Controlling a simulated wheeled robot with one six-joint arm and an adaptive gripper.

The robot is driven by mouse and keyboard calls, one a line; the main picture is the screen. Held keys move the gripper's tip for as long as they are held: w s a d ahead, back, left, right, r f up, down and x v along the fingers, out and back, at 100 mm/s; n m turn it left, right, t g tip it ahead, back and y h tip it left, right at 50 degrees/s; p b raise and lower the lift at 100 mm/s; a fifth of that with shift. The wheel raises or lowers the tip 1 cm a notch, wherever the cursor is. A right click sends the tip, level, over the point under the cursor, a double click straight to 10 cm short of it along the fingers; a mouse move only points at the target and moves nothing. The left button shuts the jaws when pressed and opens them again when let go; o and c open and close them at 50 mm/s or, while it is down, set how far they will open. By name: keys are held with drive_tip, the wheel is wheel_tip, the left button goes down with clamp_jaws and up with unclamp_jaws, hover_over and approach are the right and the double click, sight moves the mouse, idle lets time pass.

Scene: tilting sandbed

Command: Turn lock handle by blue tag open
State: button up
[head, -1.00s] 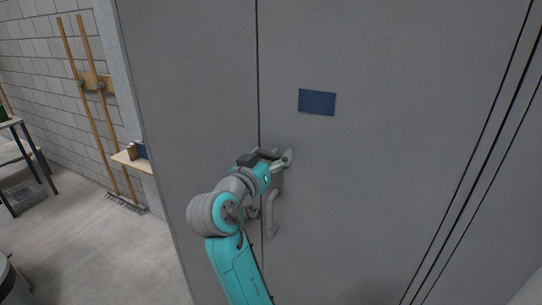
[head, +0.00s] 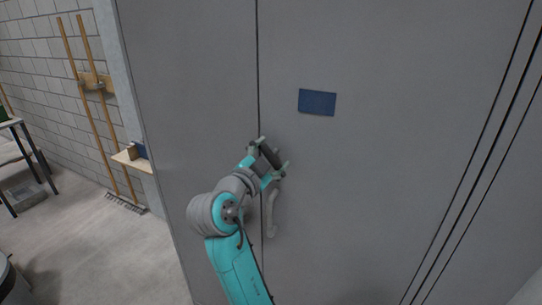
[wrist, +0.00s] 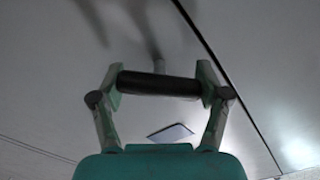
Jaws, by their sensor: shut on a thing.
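A blue tag (head: 317,102) is fixed on the right grey door panel (head: 400,150), right of the seam. The dark lock handle (head: 268,155) sits below and left of the tag and slants in the head view. My gripper (head: 269,157) is shut on it, with one finger at each end. In the wrist view the black handle (wrist: 159,84) spans between the two fingertips of my gripper (wrist: 160,86), with its stem behind. The tag (wrist: 171,132) shows there too, small and pale.
A pale curved pull handle (head: 271,214) is on the door just below my gripper. A small wooden shelf (head: 131,162) and long wooden-handled tools (head: 93,100) stand at the wall on the left. The floor (head: 95,255) left of the doors is mostly clear.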

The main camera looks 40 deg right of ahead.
drive_tip(key=m, duration=0.4)
drive_tip(key=shift+m, duration=2.2)
drive_tip(key=o, duration=1.1)
drive_tip(key=v, duration=1.2)
